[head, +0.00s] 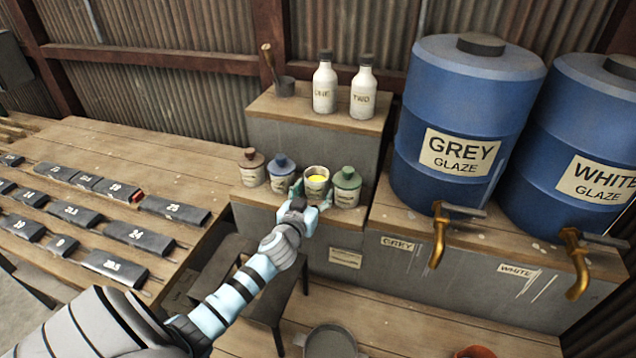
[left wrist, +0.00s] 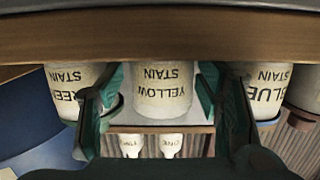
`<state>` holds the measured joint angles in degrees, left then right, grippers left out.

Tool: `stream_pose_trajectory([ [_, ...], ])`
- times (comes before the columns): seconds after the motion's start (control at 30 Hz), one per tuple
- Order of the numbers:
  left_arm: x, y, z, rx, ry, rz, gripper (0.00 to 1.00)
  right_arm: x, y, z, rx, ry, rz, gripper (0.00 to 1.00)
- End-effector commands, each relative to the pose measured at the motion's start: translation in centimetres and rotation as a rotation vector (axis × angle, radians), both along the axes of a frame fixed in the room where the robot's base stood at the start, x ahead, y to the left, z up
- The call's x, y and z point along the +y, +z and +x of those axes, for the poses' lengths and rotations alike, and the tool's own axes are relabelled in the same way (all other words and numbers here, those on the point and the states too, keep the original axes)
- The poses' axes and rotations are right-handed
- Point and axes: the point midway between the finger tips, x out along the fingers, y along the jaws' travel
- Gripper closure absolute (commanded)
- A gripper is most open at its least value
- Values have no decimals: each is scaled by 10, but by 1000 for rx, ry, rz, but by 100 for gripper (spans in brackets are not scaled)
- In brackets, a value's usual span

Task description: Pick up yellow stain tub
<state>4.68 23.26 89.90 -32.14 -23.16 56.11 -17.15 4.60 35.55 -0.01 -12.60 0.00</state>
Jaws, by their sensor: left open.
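The yellow stain tub (head: 317,173) stands upright on the lower wooden shelf, its open top showing yellow. In the left wrist view, which is upside down, its label reads YELLOW STAIN (left wrist: 163,88). My left gripper (head: 312,194) is open, at the front of the tub. In the left wrist view its dark green fingers (left wrist: 162,100) are spread on either side of the tub, with gaps visible. The tub's lower part is partly hidden by the gripper in the head view. My right gripper is not in view.
The green stain tub (head: 347,186) stands close on the right and the blue one (head: 281,173) close on the left. A brown-lidded tub (head: 251,167) is farther left. White bottles (head: 325,84) stand on the raised step behind. Blue glaze barrels (head: 465,125) stand at right.

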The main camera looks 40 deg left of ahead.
Motion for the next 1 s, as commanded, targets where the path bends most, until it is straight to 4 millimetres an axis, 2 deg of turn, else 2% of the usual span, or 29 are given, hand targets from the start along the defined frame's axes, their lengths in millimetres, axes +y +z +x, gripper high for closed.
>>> stream_pose_trajectory([
  [0.03,4,4,9,-1,1,0,41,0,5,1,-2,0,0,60],
  [0.13,8,-1,21,1,2,-1,41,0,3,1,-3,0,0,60],
  [0.33,9,-2,22,0,1,0,41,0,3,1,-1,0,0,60],
  [0.6,9,-2,22,0,1,0,79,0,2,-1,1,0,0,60],
  [0.87,9,-1,21,0,2,1,79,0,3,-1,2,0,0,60],
  [1.0,9,8,13,0,1,2,79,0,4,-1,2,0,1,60],
])
